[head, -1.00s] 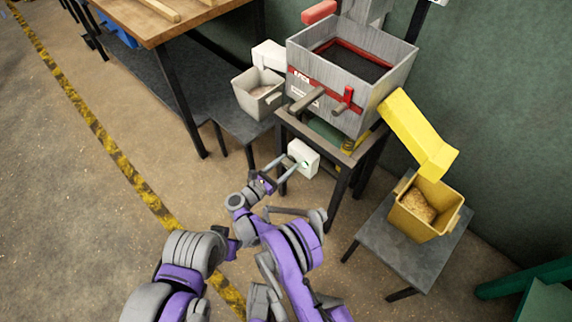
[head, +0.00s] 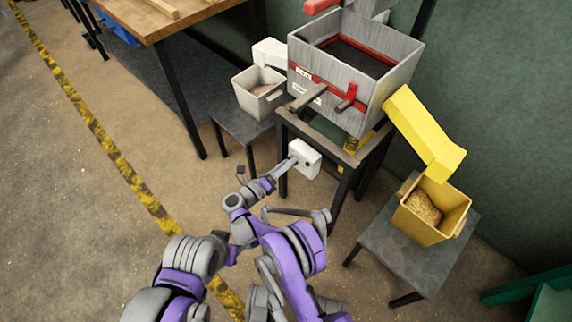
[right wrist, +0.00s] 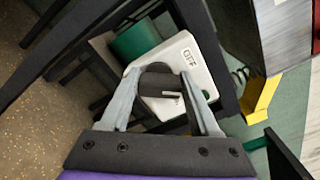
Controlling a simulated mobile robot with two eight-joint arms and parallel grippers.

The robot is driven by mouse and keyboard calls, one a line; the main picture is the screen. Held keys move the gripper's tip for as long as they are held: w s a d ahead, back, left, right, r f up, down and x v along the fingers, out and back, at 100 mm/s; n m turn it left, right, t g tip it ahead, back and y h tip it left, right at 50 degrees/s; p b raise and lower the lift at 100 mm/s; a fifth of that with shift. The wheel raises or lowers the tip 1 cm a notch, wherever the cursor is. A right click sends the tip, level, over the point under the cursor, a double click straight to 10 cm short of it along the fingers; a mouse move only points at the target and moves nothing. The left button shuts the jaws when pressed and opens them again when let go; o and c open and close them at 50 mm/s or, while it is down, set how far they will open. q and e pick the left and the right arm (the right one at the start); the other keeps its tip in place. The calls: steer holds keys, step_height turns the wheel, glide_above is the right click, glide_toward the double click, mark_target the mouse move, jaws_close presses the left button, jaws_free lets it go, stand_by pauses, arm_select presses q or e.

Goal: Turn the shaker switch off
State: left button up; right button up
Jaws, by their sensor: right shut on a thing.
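The shaker switch is a white box (head: 307,158) low on the shaker stand's front. It fills the middle of the right wrist view (right wrist: 196,68), where a black round knob (right wrist: 158,82) with a short white mark sits on its face. The word OFF is printed beside the knob; the white mark does not point straight at it. My right gripper (head: 291,163) is at the box, its two grey fingers shut on the knob from both sides, as the right wrist view (right wrist: 165,95) shows. My left gripper is not in view.
The shaker, a grey box (head: 330,75) with red trim, stands on a dark-legged stand (head: 340,158) above the switch. A yellow chute (head: 425,130) leads to a yellow bin (head: 450,205) on a low table. A pale bin (head: 258,97) is at left. Floor at left is clear.

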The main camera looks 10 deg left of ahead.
steer(key=n, duration=0.3)
steer(key=shift+w+n, duration=0.1)
steer(key=shift+n, duration=0.2)
steer(key=shift+f+n, duration=0.1)
steer(key=shift+n, duration=1.7)
steer(key=o, duration=1.4)
steer(key=shift+c, duration=0.2)
